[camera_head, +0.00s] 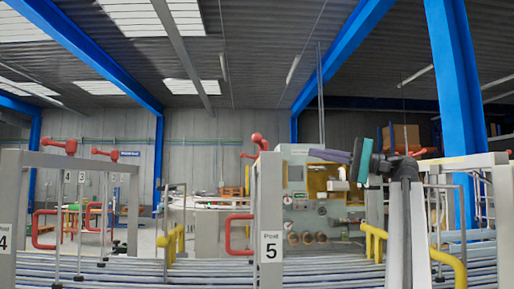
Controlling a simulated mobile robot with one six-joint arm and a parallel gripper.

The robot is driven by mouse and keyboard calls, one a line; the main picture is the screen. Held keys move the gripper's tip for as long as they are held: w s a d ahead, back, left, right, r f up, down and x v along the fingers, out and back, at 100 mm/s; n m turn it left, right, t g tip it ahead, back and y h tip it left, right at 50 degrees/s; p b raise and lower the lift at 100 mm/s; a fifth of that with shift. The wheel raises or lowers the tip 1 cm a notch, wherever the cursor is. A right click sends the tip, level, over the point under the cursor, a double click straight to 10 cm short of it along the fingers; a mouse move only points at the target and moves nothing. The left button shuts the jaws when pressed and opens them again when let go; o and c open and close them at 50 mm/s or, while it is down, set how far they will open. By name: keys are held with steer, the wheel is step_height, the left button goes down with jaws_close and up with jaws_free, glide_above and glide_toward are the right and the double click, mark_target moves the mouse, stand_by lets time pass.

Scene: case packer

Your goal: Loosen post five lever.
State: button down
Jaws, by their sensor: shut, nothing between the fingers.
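The post five (270,205) is a grey upright near the middle with a white "Post 5" label. A red lever with rounded knobs (259,141) sits at its top and sticks up above it. My gripper (312,154) is at the end of my arm, right of the post, pointing left. Its dark fingers are shut and empty. In the picture, the fingertips are to the right of the lever and a little lower, with a visible gap. The depth between them is hard to judge.
Post 4 (10,215) stands at the left edge, with other red levers (62,146) nearby. Horizontal grey rails (150,272) cross the front. A beige machine panel (318,195) stands behind post five. Yellow bent pipes (375,240) are at the right.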

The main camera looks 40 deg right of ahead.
steer(key=shift+w+a+r, duration=0.2)
steer(key=shift+w+r, duration=0.05)
steer(key=shift+r, duration=0.05)
steer(key=shift+w+a, duration=0.1)
steer(key=shift+w, duration=0.15)
steer(key=p, duration=0.4)
glide_toward(260, 146)
step_height(260, 146, up, 2)
steer(key=w+a, duration=0.2)
steer(key=a, duration=0.1)
steer(key=shift+w+a+r+p, duration=0.15)
steer(key=shift+w+p, duration=0.15)
steer(key=shift+w, duration=0.25)
steer(key=shift+w+a+r+p, duration=0.15)
steer(key=shift+w+p, duration=0.1)
steer(key=shift+w, duration=0.3)
steer(key=shift+w+a+f+b, duration=0.1)
steer(key=shift+a+f+b, duration=0.1)
steer(key=shift+b, duration=0.25)
